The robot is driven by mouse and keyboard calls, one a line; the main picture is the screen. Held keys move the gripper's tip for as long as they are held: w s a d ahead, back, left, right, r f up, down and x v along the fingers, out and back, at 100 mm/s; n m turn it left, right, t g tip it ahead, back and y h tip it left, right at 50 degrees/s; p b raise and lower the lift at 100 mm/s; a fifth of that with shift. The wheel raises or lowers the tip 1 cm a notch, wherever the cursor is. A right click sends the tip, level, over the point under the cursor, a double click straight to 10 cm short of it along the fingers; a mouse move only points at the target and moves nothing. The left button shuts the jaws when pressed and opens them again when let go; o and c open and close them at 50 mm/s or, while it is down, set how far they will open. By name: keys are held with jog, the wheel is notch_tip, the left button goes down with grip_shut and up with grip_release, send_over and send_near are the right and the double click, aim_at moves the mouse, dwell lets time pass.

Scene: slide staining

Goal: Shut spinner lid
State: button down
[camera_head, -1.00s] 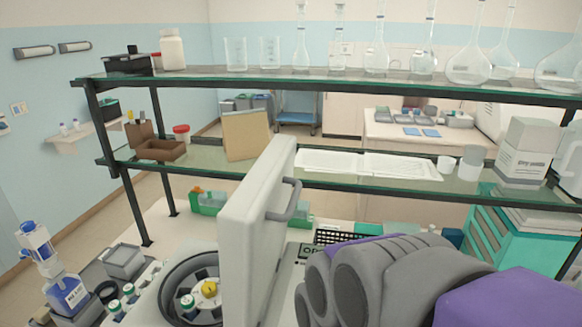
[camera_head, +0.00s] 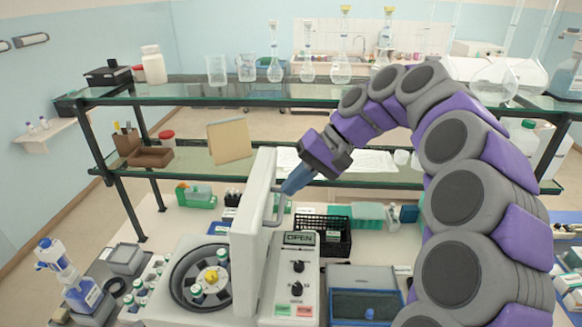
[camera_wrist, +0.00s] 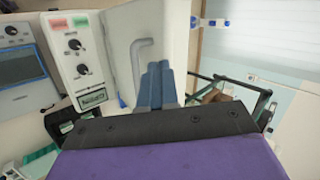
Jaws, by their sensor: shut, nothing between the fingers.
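In the wrist view the shut fingers (camera_wrist: 157,82) point at the lid face (camera_wrist: 122,45), near the lower end of the handle (camera_wrist: 138,60). I cannot tell whether they touch it.
A two-tier glass shelf (camera_head: 330,92) with flasks and beakers spans the back, close to my arm. A black rack (camera_head: 325,238) stands behind the control panel. A grey-blue tray (camera_head: 365,300) sits to the right. A tube rack and bottle stand left of the spinner.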

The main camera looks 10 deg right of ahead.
jog(key=w+d+m+t+y+p, duration=0.1)
jog(key=w+d+m+t, duration=0.2)
jog(key=w+d, duration=0.6)
jog(key=shift+g, duration=0.3)
jog(key=a+f, duration=0.1)
jog(key=a, duration=0.2)
jog(key=w+a+f, duration=0.1)
jog(key=a+f, duration=0.1)
jog(key=a, duration=0.1)
jog(key=a+f, duration=0.1)
jog(key=a, duration=0.2)
jog(key=shift+w+a+f, duration=0.15)
jog(key=shift+w+f, duration=0.1)
jog(key=shift+f, duration=0.1)
jog(key=shift+d, duration=0.2)
